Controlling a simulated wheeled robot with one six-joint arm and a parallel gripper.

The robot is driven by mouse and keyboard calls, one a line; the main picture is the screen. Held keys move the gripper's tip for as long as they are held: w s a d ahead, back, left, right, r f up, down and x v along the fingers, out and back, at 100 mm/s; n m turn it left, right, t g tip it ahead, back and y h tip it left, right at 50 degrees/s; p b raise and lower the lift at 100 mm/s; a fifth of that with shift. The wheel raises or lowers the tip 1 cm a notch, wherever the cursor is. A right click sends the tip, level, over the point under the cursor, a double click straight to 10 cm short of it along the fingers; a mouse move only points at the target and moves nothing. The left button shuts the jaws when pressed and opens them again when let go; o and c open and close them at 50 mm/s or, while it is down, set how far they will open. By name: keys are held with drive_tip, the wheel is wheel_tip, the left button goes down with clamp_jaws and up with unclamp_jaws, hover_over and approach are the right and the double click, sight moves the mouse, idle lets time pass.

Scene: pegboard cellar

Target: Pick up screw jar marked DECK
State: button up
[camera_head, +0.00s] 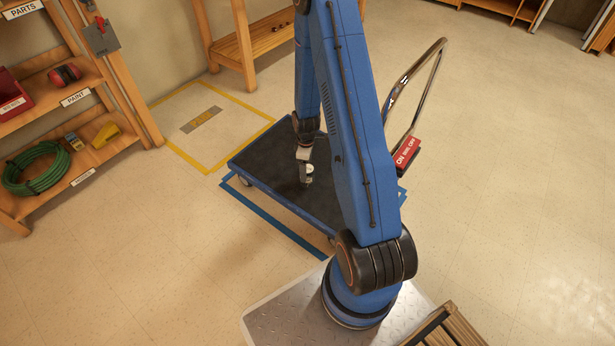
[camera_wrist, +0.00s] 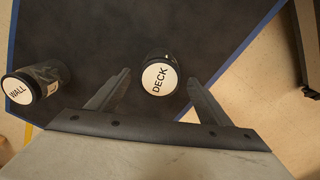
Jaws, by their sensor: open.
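The jar marked DECK (camera_wrist: 160,76) has a dark body and a white lid with black letters. In the wrist view it lies ahead of and between the two fingertips of my gripper (camera_wrist: 158,80). The fingers are spread and empty, with a gap on each side of the jar. In the head view my gripper (camera_head: 305,162) hangs low over the dark cart deck (camera_head: 258,156). A small white-topped jar shows just below it there, its label unreadable. A second jar marked WALL (camera_wrist: 36,83) stands at the wrist view's left.
The cart has a curved metal handle (camera_head: 413,82) with a red sign (camera_head: 407,151). Wooden shelves (camera_head: 95,152) hold a green hose (camera_head: 36,168) at the left. A yellow floor outline (camera_head: 207,168) lies beyond the cart.

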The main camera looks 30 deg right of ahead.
drive_tip(key=shift+s+d+f, duration=0.1)
drive_tip(key=shift+f, duration=1.55)
drive_tip(key=shift+d+f, duration=0.1)
drive_tip(key=shift+f, duration=1.5)
drive_tip(key=c, duration=1.4)
drive_tip(key=shift+r, duration=0.15)
